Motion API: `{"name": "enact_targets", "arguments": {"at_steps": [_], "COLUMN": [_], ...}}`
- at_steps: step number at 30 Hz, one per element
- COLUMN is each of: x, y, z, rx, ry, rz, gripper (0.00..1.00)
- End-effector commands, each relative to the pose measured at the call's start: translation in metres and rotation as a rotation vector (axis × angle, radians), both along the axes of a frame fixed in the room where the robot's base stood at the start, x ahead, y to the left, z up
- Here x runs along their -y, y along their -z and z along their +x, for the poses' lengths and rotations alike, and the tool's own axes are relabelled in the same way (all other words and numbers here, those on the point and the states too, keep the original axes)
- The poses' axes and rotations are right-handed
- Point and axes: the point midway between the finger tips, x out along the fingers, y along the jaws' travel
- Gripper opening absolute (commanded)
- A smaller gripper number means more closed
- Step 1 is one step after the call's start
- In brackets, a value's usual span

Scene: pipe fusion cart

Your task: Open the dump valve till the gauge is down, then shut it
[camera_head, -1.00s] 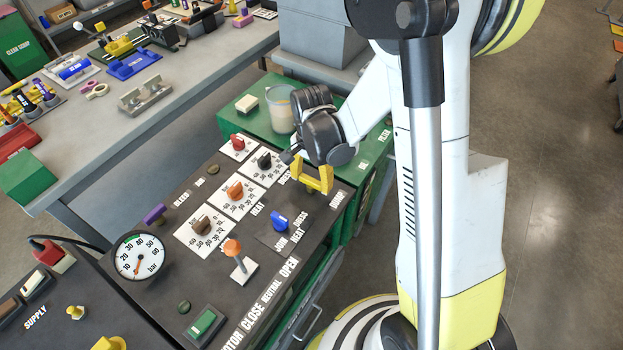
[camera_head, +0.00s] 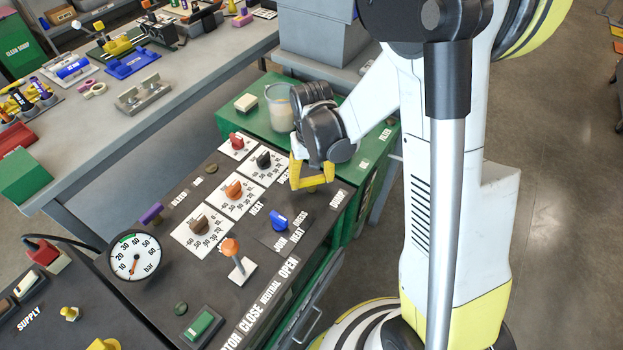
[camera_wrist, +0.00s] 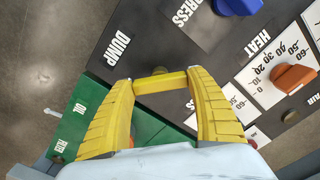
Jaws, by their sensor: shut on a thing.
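My gripper (camera_head: 312,179) is at the far right corner of the dark control panel, beside the DUMP label. In the wrist view its two yellow ribbed fingers (camera_wrist: 163,88) are shut on the yellow bar handle of the dump valve (camera_wrist: 160,82), one finger at each end. A small brass-coloured part (camera_wrist: 159,70) shows just behind the bar. The round white gauge (camera_head: 124,268) stands at the panel's left, marked in bar. Its orange needle points down, slightly left, below the 10 mark and near the bottom of the scale.
A blue knob (camera_head: 279,218) and an orange-topped lever (camera_head: 231,247) stand nearer on the panel. Heat dials with orange (camera_head: 234,190) and brown knobs lie left of my gripper. A clear beaker (camera_head: 280,112) stands on the green cabinet behind it.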

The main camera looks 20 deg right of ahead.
Motion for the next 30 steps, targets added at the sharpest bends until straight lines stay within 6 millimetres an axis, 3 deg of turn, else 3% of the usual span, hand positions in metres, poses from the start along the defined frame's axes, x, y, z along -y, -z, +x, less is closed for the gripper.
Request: {"name": "enact_targets", "arguments": {"at_steps": [18,30], "x": [0.0001,0.0000], "y": [-0.0002,-0.0004], "z": [0.0010,0.0010], "rx": [0.002,0.002], "ry": [-0.538,-0.708], "rz": [0.000,-0.001], "gripper": [0.36,0.36]}}
